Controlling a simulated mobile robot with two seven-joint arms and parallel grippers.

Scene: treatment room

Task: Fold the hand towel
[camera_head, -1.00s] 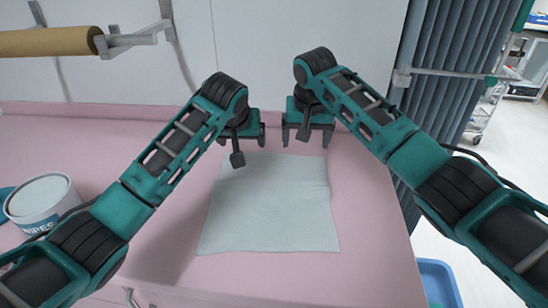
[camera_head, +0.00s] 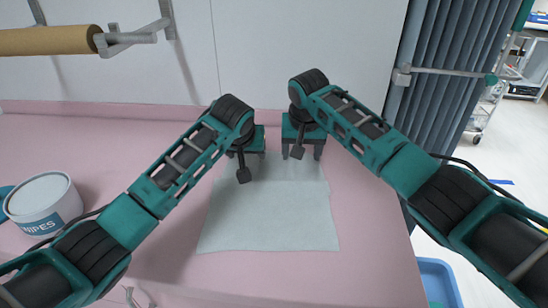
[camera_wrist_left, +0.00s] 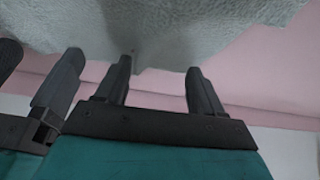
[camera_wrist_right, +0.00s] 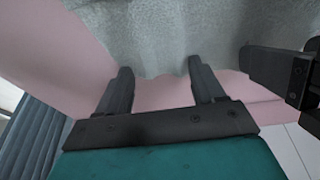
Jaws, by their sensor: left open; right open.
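The hand towel (camera_head: 268,215) is pale grey-blue and lies flat over its near part on the pink counter. A faint crosswise line shows in its far part. My left gripper (camera_head: 248,153) is open at the towel's far left corner area. My right gripper (camera_head: 301,154) is open at the far right part. In the left wrist view the wavy towel edge (camera_wrist_left: 150,25) lies just beyond the open fingers (camera_wrist_left: 158,80). In the right wrist view the rippled towel (camera_wrist_right: 160,30) reaches the open fingertips (camera_wrist_right: 158,80). Whether cloth lies between either pair of fingers is unclear.
The pink counter (camera_head: 370,230) is clear around the towel. A white wipes tub (camera_head: 42,207) stands at the left. A wall with a paper roll (camera_head: 45,41) is behind. A grey curtain (camera_head: 445,70) and a blue bin (camera_head: 438,282) are at the right.

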